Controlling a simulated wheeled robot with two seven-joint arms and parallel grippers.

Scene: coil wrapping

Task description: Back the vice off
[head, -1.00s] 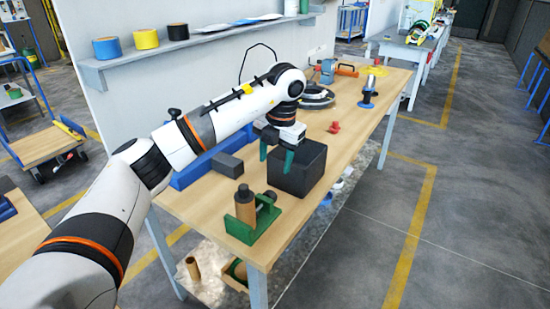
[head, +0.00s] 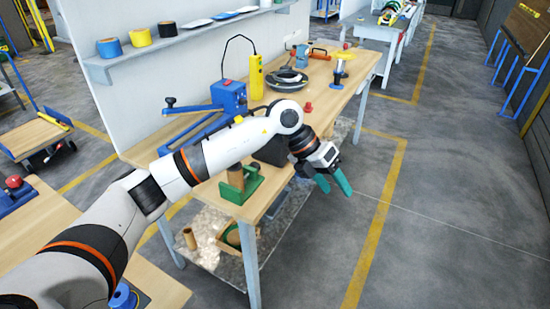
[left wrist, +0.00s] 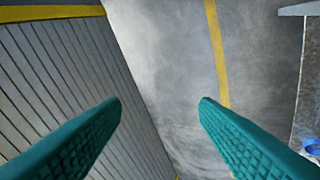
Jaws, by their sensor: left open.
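The green vice (head: 252,189) stands at the near end of the wooden workbench, with a brown cylinder (head: 236,177) upright in it. My arm passes behind and above it, and the vice's far side is partly hidden. My left gripper (head: 337,191) is open and empty, with teal fingers spread. It hangs beyond the bench's right edge, to the right of the vice and apart from it. In the left wrist view its fingers (left wrist: 160,102) show nothing between them but floor. The vice is not in the left wrist view. My right gripper is not in view.
A dark bin (head: 270,154) stands behind the vice, partly hidden by my arm. A blue machine with a lever (head: 230,96) and a yellow device (head: 256,76) stand farther back. The floor to the right is clear.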

